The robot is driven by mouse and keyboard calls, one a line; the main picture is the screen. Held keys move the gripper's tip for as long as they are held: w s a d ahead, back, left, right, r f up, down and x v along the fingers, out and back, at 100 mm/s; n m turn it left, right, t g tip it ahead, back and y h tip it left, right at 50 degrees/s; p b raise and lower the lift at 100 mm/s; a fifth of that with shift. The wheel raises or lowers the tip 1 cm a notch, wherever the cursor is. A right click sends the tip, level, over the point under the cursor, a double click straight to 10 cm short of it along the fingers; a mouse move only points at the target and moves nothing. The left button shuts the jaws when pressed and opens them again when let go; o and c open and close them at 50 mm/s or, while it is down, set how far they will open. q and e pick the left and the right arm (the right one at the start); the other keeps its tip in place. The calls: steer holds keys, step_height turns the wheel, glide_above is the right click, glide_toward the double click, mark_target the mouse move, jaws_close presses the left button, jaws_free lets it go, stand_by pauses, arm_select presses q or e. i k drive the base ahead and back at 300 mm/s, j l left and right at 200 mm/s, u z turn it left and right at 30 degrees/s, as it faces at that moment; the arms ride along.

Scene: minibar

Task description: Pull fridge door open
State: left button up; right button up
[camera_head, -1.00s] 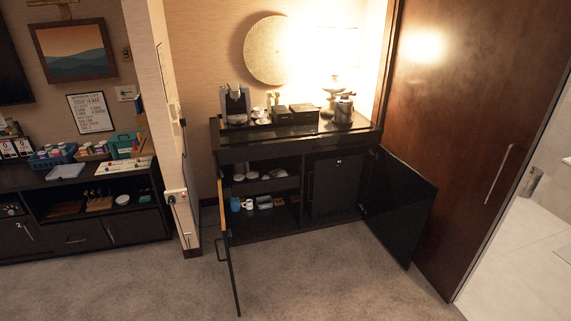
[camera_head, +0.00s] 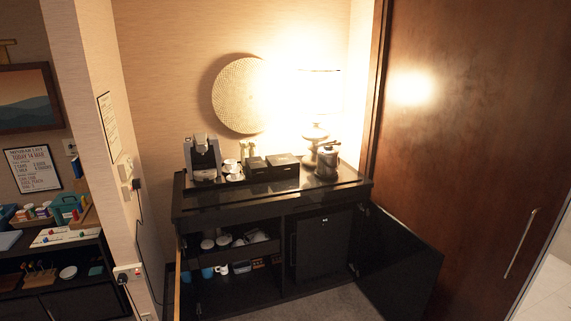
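The fridge door (camera_head: 323,248) is a dark, upright panel in the right half of the low black cabinet (camera_head: 262,207). It looks shut and has a small light mark near its top. A vertical handle shows along its left edge. The cabinet's right door (camera_head: 402,262) stands swung open to the right of the fridge. The cabinet's left door is open too, seen nearly edge-on at the left side. Neither of my grippers is in view.
Open shelves (camera_head: 235,262) left of the fridge hold cups and small items. A coffee machine (camera_head: 203,158), black boxes, an ice bucket (camera_head: 327,160) and a lit lamp stand on top. A wall end with a socket (camera_head: 129,273) juts out at left. A large brown door (camera_head: 470,130) is at right.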

mark_target(322, 240)
steer(key=i+l, duration=0.1)
steer(key=i, duration=1.5)
steer(key=i+l, duration=0.15)
steer(key=i, duration=0.6)
steer(key=i+l+u, duration=0.1)
steer(key=i+u, duration=0.25)
steer(key=i+l+u, duration=0.35)
steer(key=i, duration=0.2)
steer(key=i+l+u, duration=0.3)
steer(key=i, duration=0.1)
